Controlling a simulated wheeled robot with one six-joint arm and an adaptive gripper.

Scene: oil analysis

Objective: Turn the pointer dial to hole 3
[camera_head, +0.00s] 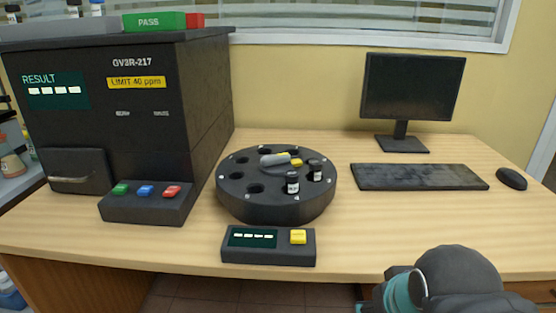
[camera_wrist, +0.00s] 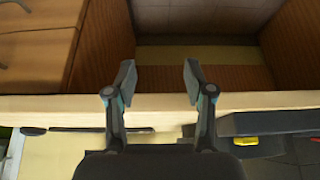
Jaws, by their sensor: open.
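The round black carousel (camera_head: 277,209) stands on the desk, with several holes around its top. The pointer dial (camera_head: 274,160) lies at its middle, a grey bar with a yellow end (camera_head: 290,160) that points right, towards the vials. Hole numbers are too small to read. My gripper (camera_wrist: 159,82) is open and empty in the wrist view, with the desk's front edge between and behind its fingers. It is apart from the dial; in the head view its fingers do not show.
A black analyser (camera_head: 120,120) stands left, with a button panel (camera_head: 147,205) before it. A small display box (camera_head: 268,246) with a yellow button sits in front of the carousel. A monitor (camera_head: 412,90), keyboard (camera_head: 420,177) and mouse (camera_head: 511,179) are right.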

